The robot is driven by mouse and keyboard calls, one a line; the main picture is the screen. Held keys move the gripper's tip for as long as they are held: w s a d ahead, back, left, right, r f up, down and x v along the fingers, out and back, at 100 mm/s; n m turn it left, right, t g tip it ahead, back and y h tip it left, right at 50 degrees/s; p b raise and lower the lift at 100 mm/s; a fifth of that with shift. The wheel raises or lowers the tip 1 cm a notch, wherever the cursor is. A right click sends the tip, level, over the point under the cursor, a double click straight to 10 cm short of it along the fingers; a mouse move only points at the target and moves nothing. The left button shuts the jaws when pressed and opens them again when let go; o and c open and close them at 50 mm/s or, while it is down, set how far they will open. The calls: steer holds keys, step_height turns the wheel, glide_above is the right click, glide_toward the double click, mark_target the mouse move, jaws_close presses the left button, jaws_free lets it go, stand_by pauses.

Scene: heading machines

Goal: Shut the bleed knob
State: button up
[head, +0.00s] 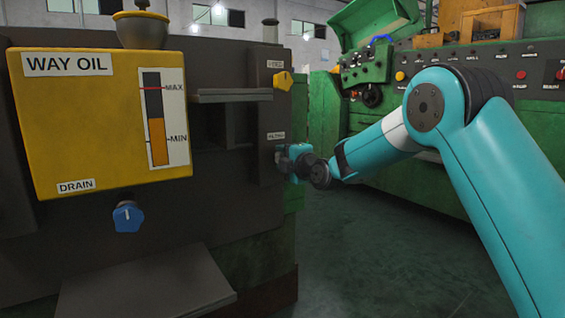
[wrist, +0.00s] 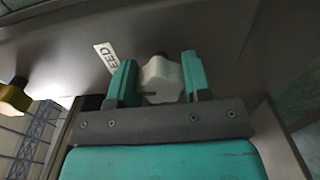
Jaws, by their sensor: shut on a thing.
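The bleed knob (wrist: 162,80) is a pale, lobed knob on a dark panel, seen in the wrist view. A partly covered label ending in "EED" (wrist: 107,57) is beside it. My gripper (wrist: 158,83) has one teal finger on each side of the knob and is shut on it. In the head view my gripper (head: 293,161) is at the lower part of the dark upright panel (head: 270,112), just below a small label. There the gripper hides the knob. I cannot tell how far the knob is turned.
A yellow knob (head: 283,81) sits higher on the same panel. A yellow way oil tank (head: 100,130) with a sight gauge and a blue drain knob (head: 127,216) is at the left. A green machine (head: 440,90) stands behind my arm. Bare floor (head: 350,260) lies below.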

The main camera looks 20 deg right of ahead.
steer(key=shift+a+f, duration=0.1)
steer(key=shift+a, duration=0.15)
steer(key=o, duration=0.8)
steer(key=shift+o, duration=0.6)
steer(key=shift+d, duration=0.15)
steer(key=shift+s, duration=0.1)
steer(key=v, duration=1.7)
steer(key=shift+s, duration=0.1)
